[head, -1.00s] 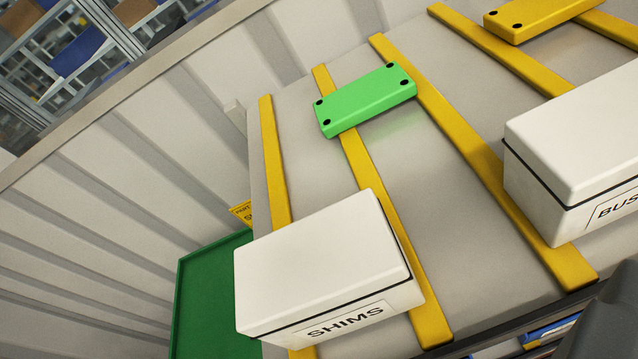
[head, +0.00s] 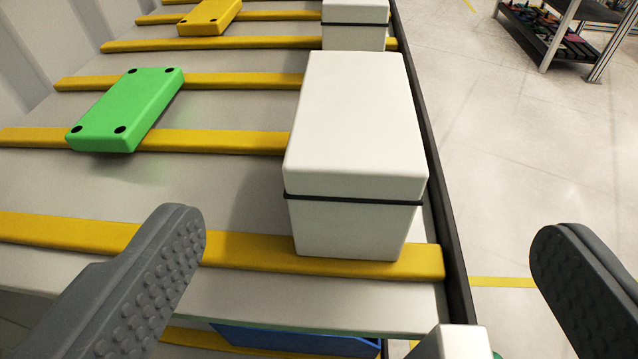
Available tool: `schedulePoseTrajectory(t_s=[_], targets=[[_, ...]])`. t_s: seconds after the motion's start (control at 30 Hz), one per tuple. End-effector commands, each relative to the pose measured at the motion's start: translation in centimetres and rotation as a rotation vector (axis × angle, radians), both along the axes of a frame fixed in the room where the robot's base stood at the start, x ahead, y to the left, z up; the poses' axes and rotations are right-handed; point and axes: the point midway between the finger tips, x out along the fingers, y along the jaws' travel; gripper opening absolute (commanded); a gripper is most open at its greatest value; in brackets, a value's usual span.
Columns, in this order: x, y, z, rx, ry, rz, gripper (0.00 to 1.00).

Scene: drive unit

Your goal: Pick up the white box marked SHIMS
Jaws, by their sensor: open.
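A white lidded box (head: 352,125) with a dark seam stands upright on the yellow strips near the shelf's right edge. No marking shows on its visible faces; its place beside the green block matches the SHIMS box seen earlier. My gripper (head: 368,238) is open and empty. One grey padded finger is low on the left, and the other is on the right, out past the shelf edge. The box lies ahead, between the fingers in the picture, with clear gaps on both sides.
A second white box (head: 355,22) stands just behind it. A green block (head: 126,108) and a yellow block (head: 209,17) lie to the left. A dark rim (head: 441,192) borders the shelf; open floor (head: 520,150) lies beyond. Something blue (head: 290,340) is below the front edge.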

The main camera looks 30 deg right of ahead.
Motion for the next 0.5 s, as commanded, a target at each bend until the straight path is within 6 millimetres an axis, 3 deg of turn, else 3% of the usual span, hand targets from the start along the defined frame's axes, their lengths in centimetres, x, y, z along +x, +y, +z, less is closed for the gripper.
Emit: schedulePoseTrajectory(t_s=[0.5], targets=[[5.1,-4.5,-1.9,-0.001,0.002,-0.006,0.91]])
